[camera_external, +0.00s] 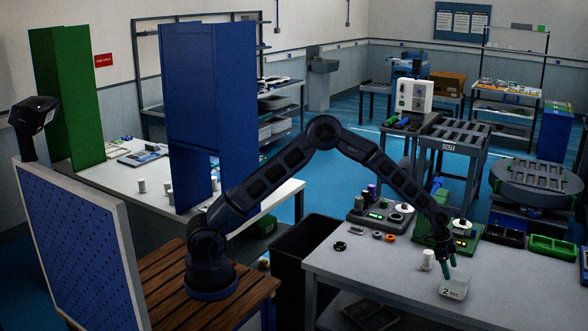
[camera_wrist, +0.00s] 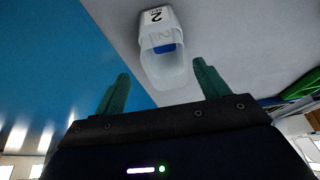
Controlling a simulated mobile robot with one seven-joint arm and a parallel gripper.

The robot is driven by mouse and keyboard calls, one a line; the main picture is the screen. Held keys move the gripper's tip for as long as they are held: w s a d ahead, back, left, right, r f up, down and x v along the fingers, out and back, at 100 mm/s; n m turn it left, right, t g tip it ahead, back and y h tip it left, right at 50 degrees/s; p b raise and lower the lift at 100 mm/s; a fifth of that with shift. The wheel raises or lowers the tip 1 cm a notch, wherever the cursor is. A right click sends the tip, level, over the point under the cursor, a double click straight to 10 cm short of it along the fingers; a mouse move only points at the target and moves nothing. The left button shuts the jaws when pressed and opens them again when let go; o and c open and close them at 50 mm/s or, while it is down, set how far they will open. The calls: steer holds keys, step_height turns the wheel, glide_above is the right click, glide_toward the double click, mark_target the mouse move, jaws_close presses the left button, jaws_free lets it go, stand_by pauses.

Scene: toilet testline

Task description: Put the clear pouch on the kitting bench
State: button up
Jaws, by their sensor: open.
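My gripper (camera_external: 448,261) is open, with two green fingers pointing down over the front right bench (camera_external: 385,268). In the wrist view its fingers (camera_wrist: 160,69) are apart with nothing held between them. A clear, open-topped container (camera_external: 454,289) with a "2" label stands on that bench, just below the fingertips. It also shows in the wrist view (camera_wrist: 165,68), beyond the fingertips, with something blue (camera_wrist: 168,48) showing in it. I cannot make out a clear pouch for certain, nor tell which bench is the kitting bench.
A white cylinder (camera_external: 427,260) stands left of the container. Small round parts (camera_external: 378,236) and devices with green lights (camera_external: 463,232) sit along the bench's back. Green trays (camera_external: 552,247) lie at its right. A dark bin (camera_external: 300,250) stands left of the bench. The bench's front left is clear.

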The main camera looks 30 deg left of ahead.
steer(key=w+a+r+n+t+y, duration=0.1)
steer(key=w+a+r+n, duration=0.25)
steer(key=a+r, duration=1.05)
steer(key=w+a+r+n+t+y, duration=0.15)
steer(key=w+a+r, duration=0.25)
steer(key=a+r, duration=0.95)
steer(key=s+a+r+n+t, duration=0.1)
steer(key=s+a+r+n, duration=0.15)
steer(key=a, duration=0.95)
steer(key=s+a+r+n+t, duration=0.1)
steer(key=s+a+n, duration=0.25)
steer(key=a, duration=0.95)
steer(key=s+a+r+n+y, duration=0.1)
steer(key=s+a+n, duration=0.4)
steer(key=s+a, duration=1.1)
steer(key=a+y, duration=0.1)
steer(key=a, duration=0.2)
steer(key=shift+s, duration=0.3)
steer(key=shift+o, duration=0.5)
steer(key=s+a+f+n, duration=0.2)
steer(key=s+a, duration=0.1)
steer(key=s, duration=0.3)
steer(key=shift+s+a, duration=0.15)
steer(key=shift+a, duration=0.25)
